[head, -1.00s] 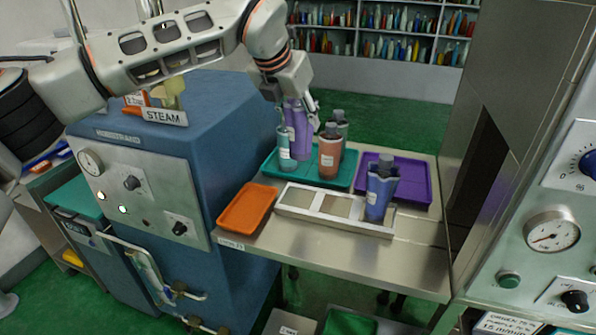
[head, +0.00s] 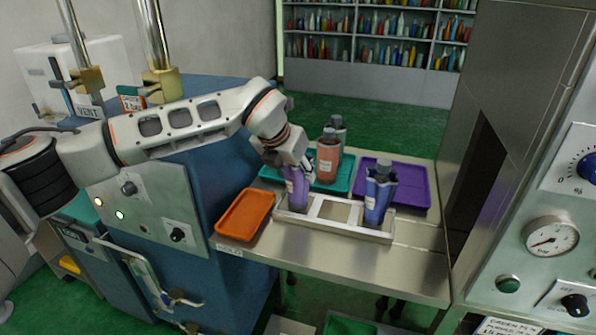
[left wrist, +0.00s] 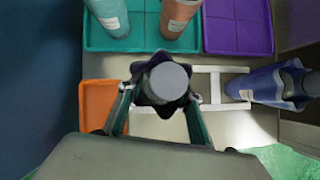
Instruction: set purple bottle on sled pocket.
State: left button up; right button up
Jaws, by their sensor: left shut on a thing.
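The purple bottle (head: 297,192) is upright in my left gripper (head: 297,165), which is shut on its upper part. Its base is at the left pocket of the pale sled (head: 335,213); I cannot tell whether it touches the pocket floor. In the left wrist view the bottle's grey cap (left wrist: 168,80) is between the fingers and covers the left end of the sled (left wrist: 222,70). A blue-violet bottle (head: 377,200) stands in the sled's right pocket. The middle pocket is empty. My right gripper is not in view.
A teal tray (head: 270,173) behind the sled holds an orange-brown bottle (head: 328,160), a grey-capped bottle (head: 338,128) and a teal bottle (left wrist: 110,14). An empty purple tray (head: 408,183) is at the right, an empty orange tray (head: 245,214) at the left. The table front is clear.

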pick_arm(q)
jog(key=shift+r, duration=0.1)
jog(key=o, duration=1.3)
jog(key=shift+f, duration=0.2)
jog(key=shift+s+a+r, duration=0.1)
jog(key=shift+r, duration=0.4)
jog(key=v, duration=1.1)
jog(key=shift+s+r, duration=0.1)
jog(key=shift+r, duration=0.05)
